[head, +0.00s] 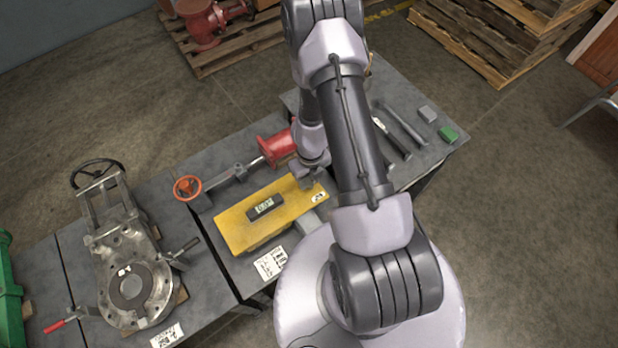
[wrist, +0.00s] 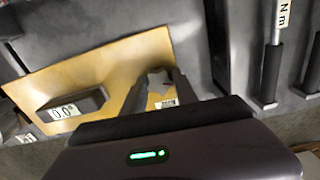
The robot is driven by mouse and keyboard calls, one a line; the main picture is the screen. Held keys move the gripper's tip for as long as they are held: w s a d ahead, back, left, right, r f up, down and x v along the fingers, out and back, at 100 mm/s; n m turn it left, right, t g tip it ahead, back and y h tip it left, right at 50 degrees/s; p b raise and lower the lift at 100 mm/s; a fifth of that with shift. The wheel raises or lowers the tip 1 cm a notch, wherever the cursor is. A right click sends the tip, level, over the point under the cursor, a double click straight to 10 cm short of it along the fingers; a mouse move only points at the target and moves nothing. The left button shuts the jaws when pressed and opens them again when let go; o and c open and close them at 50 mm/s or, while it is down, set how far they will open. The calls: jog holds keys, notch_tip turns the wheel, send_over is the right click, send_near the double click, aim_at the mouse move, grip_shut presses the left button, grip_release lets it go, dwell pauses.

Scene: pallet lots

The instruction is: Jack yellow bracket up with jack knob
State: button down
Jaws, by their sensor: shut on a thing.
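The yellow bracket (head: 238,226) is a flat plate on the grey bench, left of my arm. It also fills much of the wrist view (wrist: 100,62). A dark level box (head: 262,209) lies on it; its display reads 0.0° in the wrist view (wrist: 70,104). My gripper (head: 307,182) is at the plate's right end. The head view hides the knob behind my gripper.
An orange handwheel (head: 187,188) and red flanged part (head: 277,148) sit behind the bracket. Long tools, a grey block (head: 427,114) and a green block (head: 448,134) lie on the bench to the right. A metal ring fixture (head: 128,275) stands on the left bench.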

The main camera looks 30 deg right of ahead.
aim_at(310, 180)
jog(key=shift+m, duration=1.2)
jog(key=c, duration=1)
grip_release()
jog(key=shift+o, duration=0.2)
notch_tip(310, 180, up, 17)
jog(key=p, duration=1.7)
